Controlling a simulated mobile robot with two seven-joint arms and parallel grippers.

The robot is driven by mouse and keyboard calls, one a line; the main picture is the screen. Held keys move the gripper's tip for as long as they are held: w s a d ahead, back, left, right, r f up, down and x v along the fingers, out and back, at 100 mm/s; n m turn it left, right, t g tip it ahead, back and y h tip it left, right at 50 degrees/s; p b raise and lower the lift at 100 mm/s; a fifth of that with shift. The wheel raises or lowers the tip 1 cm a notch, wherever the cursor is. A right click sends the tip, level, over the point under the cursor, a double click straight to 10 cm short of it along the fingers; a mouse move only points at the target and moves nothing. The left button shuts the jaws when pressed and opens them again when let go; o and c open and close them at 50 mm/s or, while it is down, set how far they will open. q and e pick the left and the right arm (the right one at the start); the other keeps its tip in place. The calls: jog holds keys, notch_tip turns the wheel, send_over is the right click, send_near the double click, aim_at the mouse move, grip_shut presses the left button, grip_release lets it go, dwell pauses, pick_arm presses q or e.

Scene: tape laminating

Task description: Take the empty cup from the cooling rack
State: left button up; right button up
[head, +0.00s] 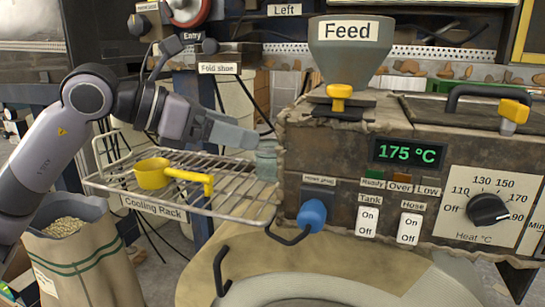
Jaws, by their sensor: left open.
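A yellow cup (153,173) with a long yellow handle lies on the wire cooling rack (235,198), near its left side. The handle points right. How deep the cup is, and whether anything is inside, is hard to see. My left gripper (262,140) reaches in from the left, above and behind the rack. It is open and lies to the right of the yellow cup, apart from it. A small grey-green, glassy piece (267,160) shows just below its fingertips; whether the fingers touch it is unclear. My right gripper is not in view.
The heated machine (340,185) with the Feed hopper (345,55) stands close right of the rack and my gripper. A blue knob (312,215) sticks out of its front. An open sack (75,245) stands below the rack's left end.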

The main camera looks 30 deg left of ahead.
aim_at(270, 160)
pick_arm(q)
jog(key=shift+f+p+x, duration=0.15)
jog(key=shift+p+x, duration=0.1)
jog(key=shift+x, duration=1.15)
jog(key=shift+f+p+x, duration=0.15)
jog(key=shift+p+x, duration=0.05)
jog(key=shift+x, duration=1.2)
jog(key=shift+a, duration=0.2)
jog(key=c, duration=0.9)
